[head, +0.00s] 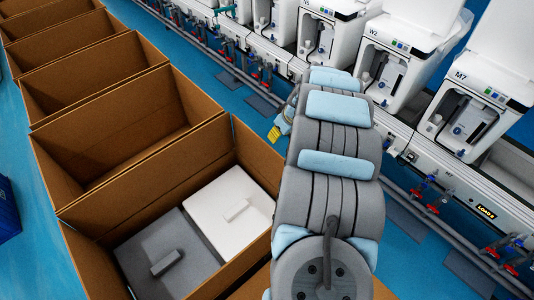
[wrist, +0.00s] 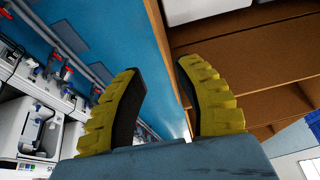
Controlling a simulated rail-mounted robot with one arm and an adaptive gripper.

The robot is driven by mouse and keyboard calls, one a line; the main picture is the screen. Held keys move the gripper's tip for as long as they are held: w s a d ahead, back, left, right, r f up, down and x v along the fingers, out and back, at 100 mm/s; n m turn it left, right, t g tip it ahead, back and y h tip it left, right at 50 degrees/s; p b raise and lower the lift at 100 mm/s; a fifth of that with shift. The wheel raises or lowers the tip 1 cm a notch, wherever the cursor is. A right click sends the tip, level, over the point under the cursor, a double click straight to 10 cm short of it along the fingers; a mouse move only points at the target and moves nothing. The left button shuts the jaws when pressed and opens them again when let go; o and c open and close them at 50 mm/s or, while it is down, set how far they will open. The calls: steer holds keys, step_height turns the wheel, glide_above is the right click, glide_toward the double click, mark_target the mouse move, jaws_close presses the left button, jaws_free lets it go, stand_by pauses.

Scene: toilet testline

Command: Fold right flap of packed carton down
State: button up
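The packed carton (head: 205,160) is the nearest brown box in the head view.
Several empty open cartons (head: 105,110) run in a row to the back left. White toilet test stations (head: 395,65) line the right, with pipes and red-blue valves (head: 430,185) in front. Blue floor (head: 210,75) lies between. A dark blue bin (head: 8,210) is at far left.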

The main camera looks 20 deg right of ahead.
steer(key=b, duration=0.6)
glide_toward(267, 150)
steer(key=shift+x, duration=4)
steer(key=shift+w+f+b, duration=0.5)
steer(key=shift+w+f, duration=0.1)
steer(key=shift+f, duration=0.25)
steer(key=shift+a+f, duration=0.1)
steer(key=shift+f, duration=0.2)
jaws_close()
